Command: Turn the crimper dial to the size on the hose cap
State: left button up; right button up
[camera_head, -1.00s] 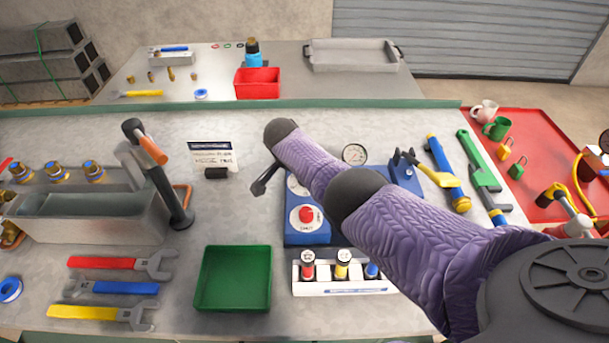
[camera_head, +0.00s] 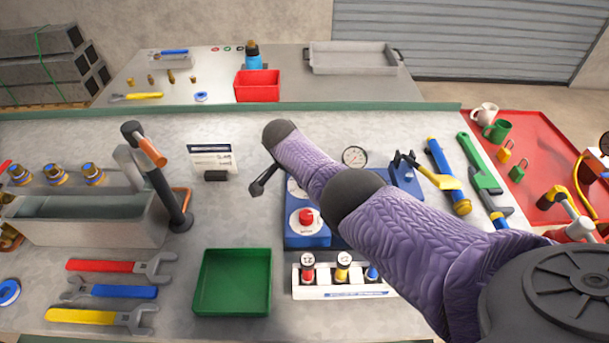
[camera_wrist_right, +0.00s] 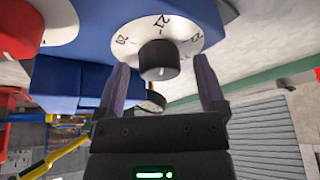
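The blue crimper (camera_head: 300,237) stands on the bench, partly hidden behind my right arm. Its white dial face (camera_head: 296,186) is mostly covered in the head view. In the right wrist view the dial face (camera_wrist_right: 190,40) carries black numbers, 27 near the middle, around a black knob (camera_wrist_right: 158,60) with a white mark. My right gripper (camera_wrist_right: 162,78) is open, one finger on each side of the knob, with gaps showing. It shows dark beside the dial in the head view (camera_head: 264,182). Red (camera_head: 308,271), yellow (camera_head: 342,272) and blue (camera_head: 372,273) capped pieces stand in a white holder (camera_head: 345,290); their cap numbers are hard to read. My left gripper is out of view.
A red button (camera_head: 306,217) sits on the crimper, and a gauge (camera_head: 354,157) stands behind. A printed card (camera_head: 212,158) is to the left. A green tray (camera_head: 234,281) and several wrenches (camera_head: 112,266) lie in front left. Bare bench lies between card and green tray.

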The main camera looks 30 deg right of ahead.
jog(key=w+p+v, duration=0.1)
jog(key=p+v, duration=0.5)
jog(key=v, duration=0.4)
jog(key=shift+s+p, duration=0.4)
jog(key=shift+s, duration=0.05)
